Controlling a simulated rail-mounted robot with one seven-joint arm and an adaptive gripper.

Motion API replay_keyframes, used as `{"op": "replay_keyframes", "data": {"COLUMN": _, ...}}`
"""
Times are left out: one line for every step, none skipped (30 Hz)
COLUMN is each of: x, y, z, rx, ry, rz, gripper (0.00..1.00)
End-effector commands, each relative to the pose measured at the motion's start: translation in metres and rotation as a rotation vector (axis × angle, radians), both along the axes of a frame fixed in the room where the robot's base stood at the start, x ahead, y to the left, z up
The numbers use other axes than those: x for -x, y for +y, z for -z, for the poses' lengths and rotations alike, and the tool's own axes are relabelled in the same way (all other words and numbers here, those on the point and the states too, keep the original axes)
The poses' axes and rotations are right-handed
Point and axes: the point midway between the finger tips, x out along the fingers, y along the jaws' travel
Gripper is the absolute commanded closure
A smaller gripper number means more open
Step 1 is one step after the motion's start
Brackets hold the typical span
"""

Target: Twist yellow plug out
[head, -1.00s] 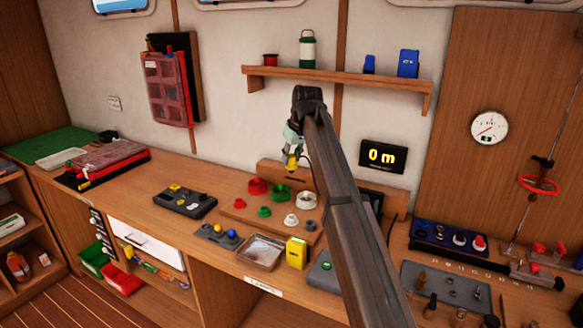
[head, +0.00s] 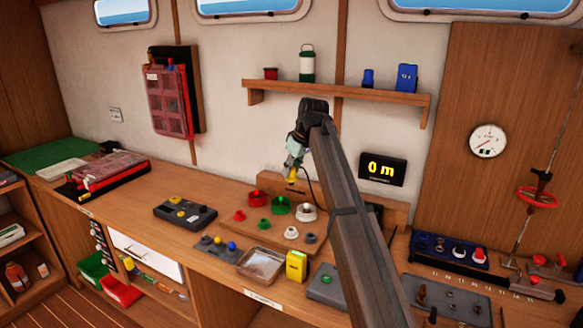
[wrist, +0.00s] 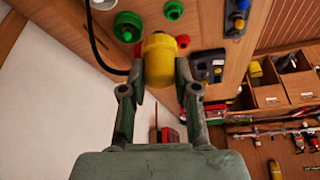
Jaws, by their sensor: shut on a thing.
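My gripper (head: 293,169) is shut on a yellow plug (wrist: 160,60), which fills the space between its two fingers in the wrist view. In the head view the yellow plug (head: 291,182) points down, above the back of the wooden socket board (head: 232,222). A black cable (wrist: 95,45) runs to the plug's side of the gripper. The large green socket (wrist: 128,27) lies just beyond the plug in the wrist view. The plug's far end is hidden, so I cannot tell whether it touches anything.
Red (head: 252,202), green (head: 280,204) and white (head: 306,211) round sockets sit on the board, with smaller ones in front. A display (head: 382,169) reads "0 m". A shelf (head: 340,91) hangs above.

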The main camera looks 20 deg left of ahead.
Motion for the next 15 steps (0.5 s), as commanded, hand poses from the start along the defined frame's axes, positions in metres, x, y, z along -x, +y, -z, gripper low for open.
{"op": "replay_keyframes", "data": {"x": 0.0, "y": 0.0001, "z": -0.0003, "rx": 0.0, "ry": 0.001, "rz": -0.009, "gripper": 1.0}}
{"op": "replay_keyframes", "data": {"x": 0.0001, "y": 0.0001, "z": 0.0, "rx": 0.0, "ry": 0.0, "rz": -0.012, "gripper": 1.0}}
{"op": "replay_keyframes", "data": {"x": 0.0001, "y": 0.0001, "z": 0.0002, "rx": 0.0, "ry": 0.0, "rz": -0.015, "gripper": 1.0}}
{"op": "replay_keyframes", "data": {"x": 0.0001, "y": 0.0002, "z": 0.0003, "rx": 0.0, "ry": 0.0, "rz": -0.015, "gripper": 1.0}}
{"op": "replay_keyframes", "data": {"x": 0.0003, "y": 0.0001, "z": 0.0003, "rx": 0.0, "ry": 0.0, "rz": -0.015, "gripper": 1.0}}
{"op": "replay_keyframes", "data": {"x": 0.0003, "y": 0.0001, "z": 0.0003, "rx": 0.0, "ry": 0.0, "rz": -0.015, "gripper": 1.0}}
{"op": "replay_keyframes", "data": {"x": 0.0002, "y": 0.0001, "z": 0.0004, "rx": 0.0, "ry": 0.0, "rz": -0.015, "gripper": 1.0}}
{"op": "replay_keyframes", "data": {"x": 0.0002, "y": 0.0001, "z": 0.0004, "rx": 0.0, "ry": 0.001, "rz": -0.014, "gripper": 1.0}}
{"op": "replay_keyframes", "data": {"x": 0.0002, "y": 0.0001, "z": 0.0004, "rx": 0.0, "ry": 0.0, "rz": -0.015, "gripper": 1.0}}
{"op": "replay_keyframes", "data": {"x": 0.0001, "y": 0.0001, "z": 0.0003, "rx": 0.0, "ry": 0.001, "rz": -0.017, "gripper": 1.0}}
{"op": "replay_keyframes", "data": {"x": 0.0001, "y": 0.0, "z": 0.0002, "rx": 0.0, "ry": 0.0, "rz": -0.021, "gripper": 1.0}}
{"op": "replay_keyframes", "data": {"x": -0.0002, "y": 0.0, "z": 0.0, "rx": 0.001, "ry": 0.001, "rz": -0.03, "gripper": 1.0}}
{"op": "replay_keyframes", "data": {"x": -0.0003, "y": 0.0, "z": -0.0003, "rx": 0.001, "ry": 0.001, "rz": -0.04, "gripper": 1.0}}
{"op": "replay_keyframes", "data": {"x": -0.0005, "y": 0.0, "z": -0.0004, "rx": 0.002, "ry": 0.002, "rz": -0.056, "gripper": 1.0}}
{"op": "replay_keyframes", "data": {"x": -0.0006, "y": -0.0001, "z": -0.0006, "rx": 0.001, "ry": 0.002, "rz": -0.077, "gripper": 1.0}}
